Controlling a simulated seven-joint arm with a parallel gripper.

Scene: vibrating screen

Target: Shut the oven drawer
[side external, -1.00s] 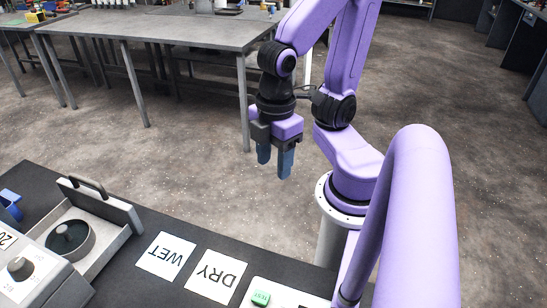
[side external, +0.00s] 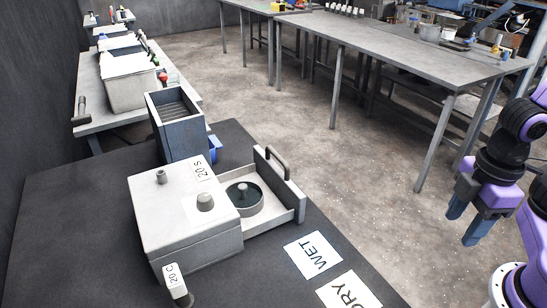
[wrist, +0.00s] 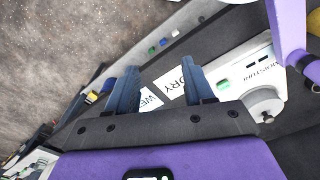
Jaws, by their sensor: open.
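The oven (side external: 190,235) is a pale grey box with knobs and a "20 S" label, on the dark table in the side view. Its drawer (side external: 285,218) is pulled out to the right. The drawer has an upright front panel (side external: 291,189) with a dark bar handle (side external: 279,160). My gripper (side external: 464,226) is at the far right, open and empty, fingers down, well away from the drawer. In the wrist view its blue fingers (wrist: 159,82) are apart. I cannot make out the drawer clearly there.
A WET card (side external: 312,255) and a DRY card (side external: 349,292) lie right of the drawer. A blue-grey slotted box (side external: 178,130) stands behind the oven. A bottle-like item labelled "20 C" (side external: 178,287) stands in front. Open floor (side external: 370,170) lies beyond the table.

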